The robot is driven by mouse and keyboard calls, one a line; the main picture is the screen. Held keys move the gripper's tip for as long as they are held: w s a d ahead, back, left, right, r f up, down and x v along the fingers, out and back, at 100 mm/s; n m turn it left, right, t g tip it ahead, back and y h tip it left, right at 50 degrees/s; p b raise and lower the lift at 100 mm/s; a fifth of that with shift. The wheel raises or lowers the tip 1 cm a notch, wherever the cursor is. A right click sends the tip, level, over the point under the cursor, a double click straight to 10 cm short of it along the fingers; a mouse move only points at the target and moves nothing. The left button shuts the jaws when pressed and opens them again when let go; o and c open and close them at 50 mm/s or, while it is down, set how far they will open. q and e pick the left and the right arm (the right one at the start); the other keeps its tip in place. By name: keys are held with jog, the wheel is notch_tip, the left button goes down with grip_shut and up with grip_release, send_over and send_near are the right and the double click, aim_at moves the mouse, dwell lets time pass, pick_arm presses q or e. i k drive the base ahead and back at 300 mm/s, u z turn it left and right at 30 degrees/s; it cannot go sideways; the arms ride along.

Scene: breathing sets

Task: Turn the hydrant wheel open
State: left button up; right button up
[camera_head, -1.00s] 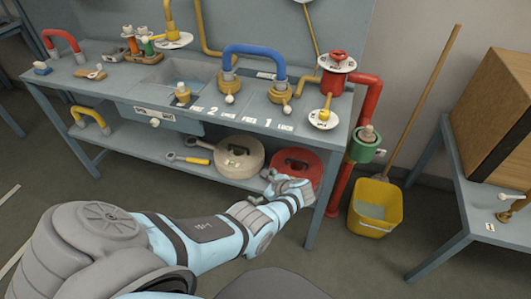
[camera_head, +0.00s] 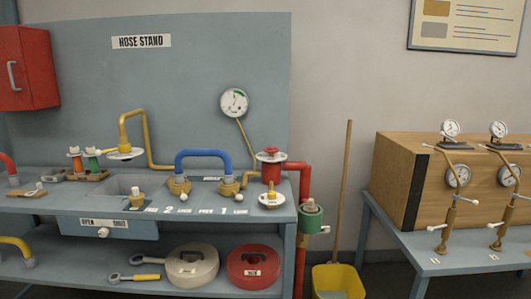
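A small red wheel (camera_head: 271,151) sits on a white round plate on top of the short red hydrant body (camera_head: 271,173), at the right end of the grey bench. Red pipe (camera_head: 304,180) runs from the hydrant to the right and down past the bench's end. A green fitting (camera_head: 311,217) with a grey cap is on that pipe. A brass outlet with a white disc (camera_head: 271,199) is in front of the hydrant. Lettering on the wheel's plate is too small to read. Neither of my grippers is in view.
The bench (camera_head: 180,239) carries a blue hose bridge (camera_head: 203,155), a yellow pipe (camera_head: 124,128) and a gauge (camera_head: 234,102). Hose reels lie on its lower shelf. A yellow bucket (camera_head: 338,283) with a pole stands right of the bench. A table (camera_head: 464,258) with a wooden box (camera_head: 404,170) is farther right.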

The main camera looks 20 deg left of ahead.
aim_at(271, 150)
jog(key=z, duration=0.4)
jog(key=i, duration=1.1)
jog(key=u, duration=0.45)
